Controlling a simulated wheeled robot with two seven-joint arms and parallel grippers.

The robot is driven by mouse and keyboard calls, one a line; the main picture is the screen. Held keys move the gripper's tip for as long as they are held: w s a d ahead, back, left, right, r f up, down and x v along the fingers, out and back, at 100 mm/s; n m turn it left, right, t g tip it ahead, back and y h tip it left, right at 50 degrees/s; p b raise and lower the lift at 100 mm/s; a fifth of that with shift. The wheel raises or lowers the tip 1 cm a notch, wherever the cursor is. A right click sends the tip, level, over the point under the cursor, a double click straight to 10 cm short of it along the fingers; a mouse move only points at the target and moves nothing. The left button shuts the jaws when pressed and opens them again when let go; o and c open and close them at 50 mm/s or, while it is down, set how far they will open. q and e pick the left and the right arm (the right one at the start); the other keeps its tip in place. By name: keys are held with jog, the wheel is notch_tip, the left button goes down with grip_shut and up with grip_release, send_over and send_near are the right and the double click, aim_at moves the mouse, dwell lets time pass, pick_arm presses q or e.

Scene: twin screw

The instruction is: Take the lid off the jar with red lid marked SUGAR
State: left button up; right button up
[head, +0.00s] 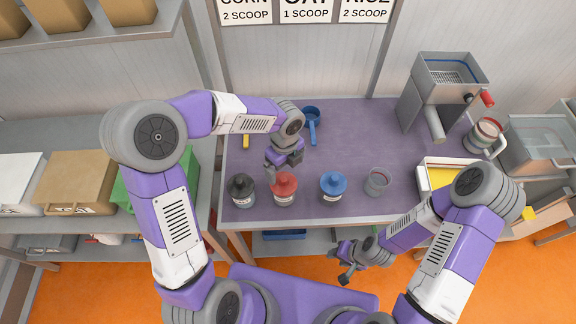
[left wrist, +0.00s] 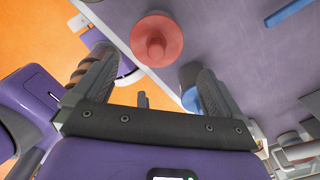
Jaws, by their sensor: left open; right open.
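The jar with the red lid (head: 284,194) stands upright on the purple table between two other jars; its label is too small to read. Its red lid (head: 284,182) is on it and also shows from above in the left wrist view (left wrist: 157,40). My left gripper (head: 284,166) is open and empty, just behind and above the red lid, apart from it as far as I can tell. In the left wrist view the lid lies beyond the fingers (left wrist: 145,85). My right gripper (head: 344,262) is open and empty in front of the table, over the orange floor.
A black-lidded jar (head: 241,190) stands left of the red one and a blue-lidded jar (head: 333,187) right of it. A glass cup (head: 377,181) is further right. A blue scoop (head: 312,122) lies behind. A metal machine (head: 440,90) stands at the back right.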

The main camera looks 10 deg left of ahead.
aim_at(284, 178)
pick_arm(q)
jog(key=f, duration=0.2)
jog(key=f+b, duration=0.1)
jog(key=f, duration=0.4)
jog(key=shift+s+a+f, duration=0.2)
jog(key=shift+s+f, duration=0.05)
jog(key=c, duration=0.8)
notch_tip(284, 178, up, 10)
jog(key=shift+r+p, duration=0.1)
jog(key=shift+p, duration=0.7)
jog(key=shift+r+p, duration=1.85)
jog(key=shift+r, duration=0.1)
